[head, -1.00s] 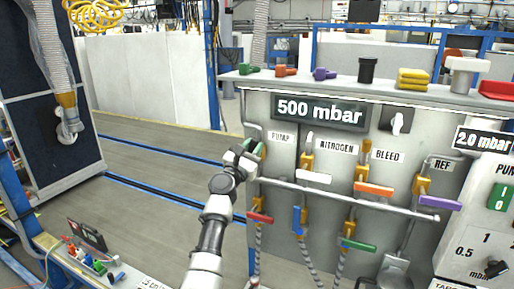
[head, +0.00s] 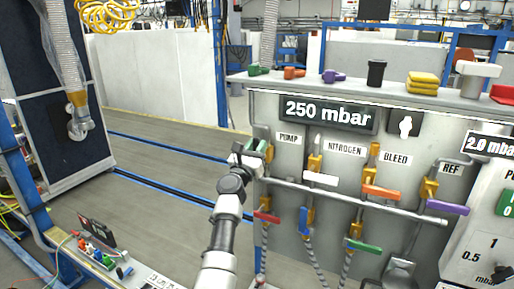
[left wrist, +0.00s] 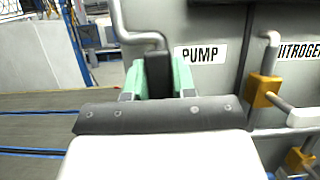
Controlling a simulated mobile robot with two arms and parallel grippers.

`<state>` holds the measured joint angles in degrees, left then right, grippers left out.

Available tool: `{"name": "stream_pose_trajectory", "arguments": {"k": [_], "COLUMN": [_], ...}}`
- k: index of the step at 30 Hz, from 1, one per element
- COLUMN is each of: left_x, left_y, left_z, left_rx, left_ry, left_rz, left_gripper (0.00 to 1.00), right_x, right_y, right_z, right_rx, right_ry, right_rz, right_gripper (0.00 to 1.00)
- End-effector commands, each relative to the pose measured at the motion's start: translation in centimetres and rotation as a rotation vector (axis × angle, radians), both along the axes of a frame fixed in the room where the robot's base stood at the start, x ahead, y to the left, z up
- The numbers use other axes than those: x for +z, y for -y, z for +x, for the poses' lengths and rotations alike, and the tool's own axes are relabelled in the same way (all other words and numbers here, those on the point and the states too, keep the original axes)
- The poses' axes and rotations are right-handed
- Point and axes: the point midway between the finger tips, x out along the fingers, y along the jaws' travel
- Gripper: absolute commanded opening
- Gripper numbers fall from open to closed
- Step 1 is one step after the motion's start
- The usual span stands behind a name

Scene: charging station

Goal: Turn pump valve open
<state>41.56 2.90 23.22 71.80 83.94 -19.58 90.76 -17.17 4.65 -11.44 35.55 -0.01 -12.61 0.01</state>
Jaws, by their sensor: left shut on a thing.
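In the left wrist view, green surfaces (left wrist: 183,78) show on both sides of a dark middle piece, just left of the PUMP label (left wrist: 202,54). The gripper body hides much of the valve, so its exact angle is hard to tell. The display (head: 327,113) reads 250 mbar. My right gripper is not in view.
White (head: 320,178), orange (head: 381,192) and purple (head: 447,207) handles sit to the right along the panel. A horizontal pipe (head: 345,199) runs below the gripper. Loose coloured handles lie on the ledge above. Open floor (head: 160,190) lies to the left.

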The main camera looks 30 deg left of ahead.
Motion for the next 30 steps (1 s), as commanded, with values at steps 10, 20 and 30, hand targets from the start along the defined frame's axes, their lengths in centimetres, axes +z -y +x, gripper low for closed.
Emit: {"name": "stream_pose_trajectory", "arguments": {"k": [10, 20, 30], "left_x": [-0.1, -0.7, -3.2], "left_y": [0.0, 0.1, 0.5], "left_z": [0.0, -1.3, -7.0], "left_rx": [-0.001, 0.000, 0.000], "left_ry": [-0.001, -0.003, -0.002], "left_rz": [-0.003, 0.000, -0.001], "left_gripper": [0.51, 0.51, 0.51], "right_x": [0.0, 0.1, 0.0], "right_y": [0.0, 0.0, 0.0], "right_z": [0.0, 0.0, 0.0], "right_rx": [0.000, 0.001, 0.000], "right_ry": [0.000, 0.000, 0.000], "right_rz": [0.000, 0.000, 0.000], "right_gripper": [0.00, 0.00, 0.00]}}
